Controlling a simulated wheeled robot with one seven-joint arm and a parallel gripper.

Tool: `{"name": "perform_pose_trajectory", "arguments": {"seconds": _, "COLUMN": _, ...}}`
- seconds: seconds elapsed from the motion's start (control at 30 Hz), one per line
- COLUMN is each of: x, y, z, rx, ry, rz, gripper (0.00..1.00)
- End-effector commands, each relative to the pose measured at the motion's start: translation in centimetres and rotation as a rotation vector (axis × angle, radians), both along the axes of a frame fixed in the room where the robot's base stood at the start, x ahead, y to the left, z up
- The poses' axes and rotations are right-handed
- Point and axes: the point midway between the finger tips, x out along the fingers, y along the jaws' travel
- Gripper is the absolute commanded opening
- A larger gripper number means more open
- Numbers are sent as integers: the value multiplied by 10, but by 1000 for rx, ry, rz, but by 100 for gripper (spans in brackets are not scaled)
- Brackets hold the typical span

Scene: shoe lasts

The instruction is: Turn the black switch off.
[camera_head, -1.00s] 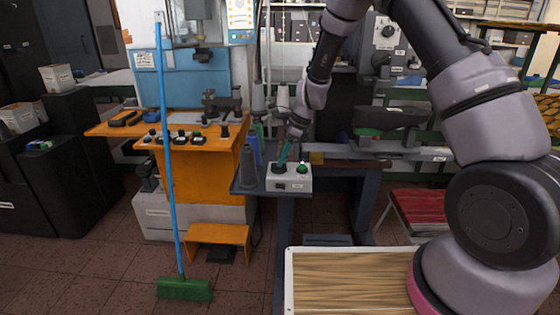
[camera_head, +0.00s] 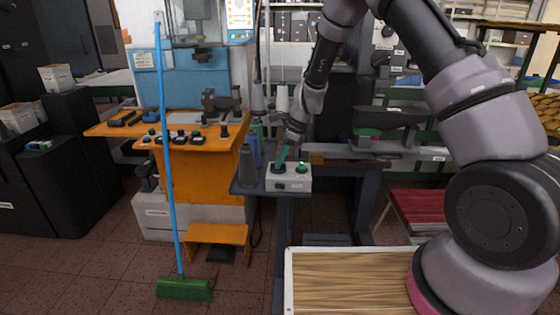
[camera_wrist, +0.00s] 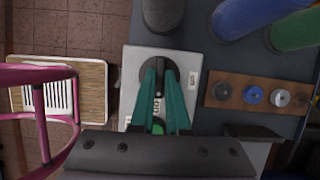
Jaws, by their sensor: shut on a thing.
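The black switch (camera_head: 278,169) is a round knob on a small light grey control box (camera_head: 297,184) at the front edge of a dark bench. A green button (camera_head: 301,167) on the same box looks lit. My gripper (camera_head: 282,159) reaches down from above, with its teal fingers at the switch. In the wrist view, the fingertips (camera_wrist: 164,66) close around the black knob (camera_wrist: 160,75), which they partly hide. The box's white top (camera_wrist: 133,62) and the green button (camera_wrist: 158,127) also show there.
Grey cones (camera_head: 248,167) stand left of the box, with blue and green ones behind. In the wrist view, a brown strip with round knobs (camera_wrist: 255,95) lies right of the box. An orange table (camera_head: 205,175) and a broom (camera_head: 184,289) are at left.

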Motion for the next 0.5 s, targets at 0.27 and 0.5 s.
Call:
{"name": "perform_pose_trajectory", "arguments": {"seconds": 0.27, "x": 2, "y": 0, "z": 0, "rx": 0, "ry": -1, "rz": 153, "gripper": 0}}
{"name": "perform_pose_trajectory", "arguments": {"seconds": 0.5, "x": 3, "y": 1, "z": 0, "rx": 0, "ry": -1, "rz": 374, "gripper": 0}}
